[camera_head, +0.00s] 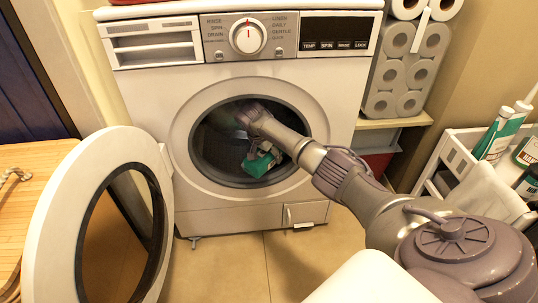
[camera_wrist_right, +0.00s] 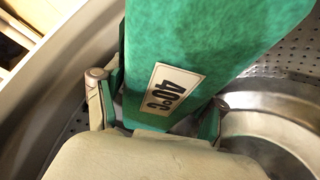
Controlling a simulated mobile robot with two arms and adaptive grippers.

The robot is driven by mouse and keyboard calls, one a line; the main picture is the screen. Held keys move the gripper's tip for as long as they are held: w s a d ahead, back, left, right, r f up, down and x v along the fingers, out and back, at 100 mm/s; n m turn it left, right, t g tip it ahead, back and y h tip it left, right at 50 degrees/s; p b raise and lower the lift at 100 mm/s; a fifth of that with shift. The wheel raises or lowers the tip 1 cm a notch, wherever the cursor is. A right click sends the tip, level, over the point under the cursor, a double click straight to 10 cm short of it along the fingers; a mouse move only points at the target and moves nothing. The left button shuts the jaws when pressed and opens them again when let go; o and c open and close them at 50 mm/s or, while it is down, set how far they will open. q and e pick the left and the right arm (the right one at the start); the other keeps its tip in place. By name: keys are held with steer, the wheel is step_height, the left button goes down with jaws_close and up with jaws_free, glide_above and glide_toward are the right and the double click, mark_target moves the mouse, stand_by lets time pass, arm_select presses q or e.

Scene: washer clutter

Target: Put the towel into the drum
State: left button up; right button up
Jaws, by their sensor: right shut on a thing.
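The green towel (camera_head: 260,163) shows low in the round door opening of the washer (camera_head: 345,90). In the right wrist view the towel (camera_wrist_right: 200,45) fills the upper middle and has a white "40°C" label. My right arm reaches into the drum (camera_head: 212,145), and my right gripper (camera_wrist_right: 155,110) is shut on the towel, with a finger on each side of it. Perforated drum wall (camera_wrist_right: 290,62) shows behind the towel. The arm hides part of the opening, and I cannot tell whether the towel touches the drum. My left gripper is out of view.
The washer's round door (camera_head: 58,215) stands open at the left. A wooden surface (camera_head: 35,155) is at the far left. Paper rolls (camera_head: 400,75) stand at the right, above a shelf (camera_head: 395,122). A white rack with bottles (camera_head: 495,135) stands at the far right.

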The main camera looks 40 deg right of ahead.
steer(key=shift+f, duration=0.65)
steer(key=o, duration=1.2)
steer(key=shift+o, duration=0.2)
steer(key=shift+r, duration=0.1)
